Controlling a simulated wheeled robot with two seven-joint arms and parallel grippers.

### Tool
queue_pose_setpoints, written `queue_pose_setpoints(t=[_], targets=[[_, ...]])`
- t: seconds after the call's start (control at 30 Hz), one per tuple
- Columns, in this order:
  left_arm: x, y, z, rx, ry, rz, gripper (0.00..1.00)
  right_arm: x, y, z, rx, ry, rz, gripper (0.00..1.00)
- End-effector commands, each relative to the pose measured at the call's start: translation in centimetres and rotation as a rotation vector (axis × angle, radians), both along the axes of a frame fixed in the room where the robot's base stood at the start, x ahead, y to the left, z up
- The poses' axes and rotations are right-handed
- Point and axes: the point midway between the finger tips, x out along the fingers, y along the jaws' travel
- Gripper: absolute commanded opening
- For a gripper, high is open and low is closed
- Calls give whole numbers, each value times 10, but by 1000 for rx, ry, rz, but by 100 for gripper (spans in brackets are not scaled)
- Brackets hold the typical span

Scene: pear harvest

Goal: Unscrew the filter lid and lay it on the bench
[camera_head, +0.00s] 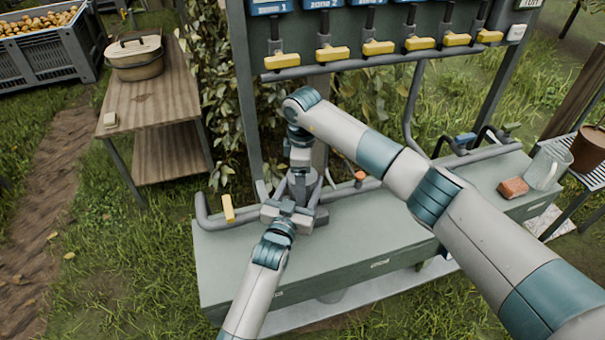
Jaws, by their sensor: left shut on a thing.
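The grey filter (318,192) stands upright on the pipe along the grey-green bench (350,237). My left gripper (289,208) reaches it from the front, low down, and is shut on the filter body. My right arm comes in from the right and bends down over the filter. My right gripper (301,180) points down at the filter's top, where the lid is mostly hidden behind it. I cannot tell whether its fingers are closed on the lid.
Yellow-handled valves (378,47) line a rail above. A yellow lever (228,207) is left of the filter, an orange knob (360,176) right. A brick-red block (513,187) and clear jug (547,167) stand at right. A wooden table (150,97) holds a lidded pot (136,62).

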Motion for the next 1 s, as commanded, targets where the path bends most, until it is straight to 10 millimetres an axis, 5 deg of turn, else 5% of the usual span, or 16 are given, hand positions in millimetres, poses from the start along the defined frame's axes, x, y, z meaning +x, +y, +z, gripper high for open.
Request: queue_pose_setpoints(t=[0.33, 0.5, 1.0], targets=[[-1, 1, -2, 2, 3, 0, 0, 0, 0, -3, 0, 0, 1, 77], [-1, 0, -2, 2, 3, 0, 0, 0, 0, -3, 0, 0, 1, 36], [-1, 0, -2, 1, 4, 0, 0, 0, 0, -2, -1, -1, 293, 35]])
